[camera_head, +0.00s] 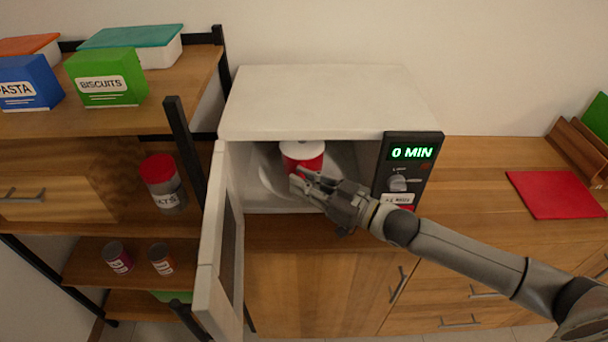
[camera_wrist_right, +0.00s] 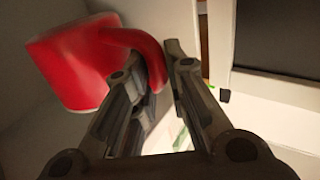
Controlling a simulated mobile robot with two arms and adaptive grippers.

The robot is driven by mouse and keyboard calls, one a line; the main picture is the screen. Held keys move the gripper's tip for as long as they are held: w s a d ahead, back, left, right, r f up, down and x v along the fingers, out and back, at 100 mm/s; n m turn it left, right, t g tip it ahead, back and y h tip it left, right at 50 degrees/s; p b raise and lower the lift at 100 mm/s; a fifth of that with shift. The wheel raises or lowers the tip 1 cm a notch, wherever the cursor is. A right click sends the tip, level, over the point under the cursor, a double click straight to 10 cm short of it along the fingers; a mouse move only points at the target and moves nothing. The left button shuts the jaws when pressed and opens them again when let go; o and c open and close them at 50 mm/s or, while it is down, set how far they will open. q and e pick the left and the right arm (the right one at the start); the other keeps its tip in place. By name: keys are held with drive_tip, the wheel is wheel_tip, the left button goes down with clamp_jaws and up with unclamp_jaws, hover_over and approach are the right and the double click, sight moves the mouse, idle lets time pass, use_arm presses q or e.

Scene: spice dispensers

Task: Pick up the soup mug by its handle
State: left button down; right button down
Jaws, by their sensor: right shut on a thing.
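The soup mug (camera_head: 302,157) is red with a white top and stands inside the open microwave (camera_head: 325,105), on a pale round plate (camera_head: 270,174). In the right wrist view the mug (camera_wrist_right: 70,65) is at upper left, with its red handle (camera_wrist_right: 135,42) curving toward the fingers. My right gripper (camera_head: 302,182) reaches in through the microwave's front. In the right wrist view my right gripper (camera_wrist_right: 165,60) is shut on the handle, which passes between the fingers and is partly hidden by one. My left gripper is not in view.
The microwave door (camera_head: 225,240) stands open on the left of the opening. The control panel (camera_head: 408,170) reads 0 MIN. A shelf with boxes and jars stands at left. A red mat (camera_head: 555,194) lies on the counter at right.

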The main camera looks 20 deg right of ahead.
drive_tip(key=s+a+b, duration=0.1)
drive_tip(key=s+a, duration=0.3)
drive_tip(key=s, duration=1)
drive_tip(key=shift+s+a+r+b, duration=0.15)
drive_tip(key=shift+s+r+b, duration=0.05)
drive_tip(key=shift+s+b, duration=0.15)
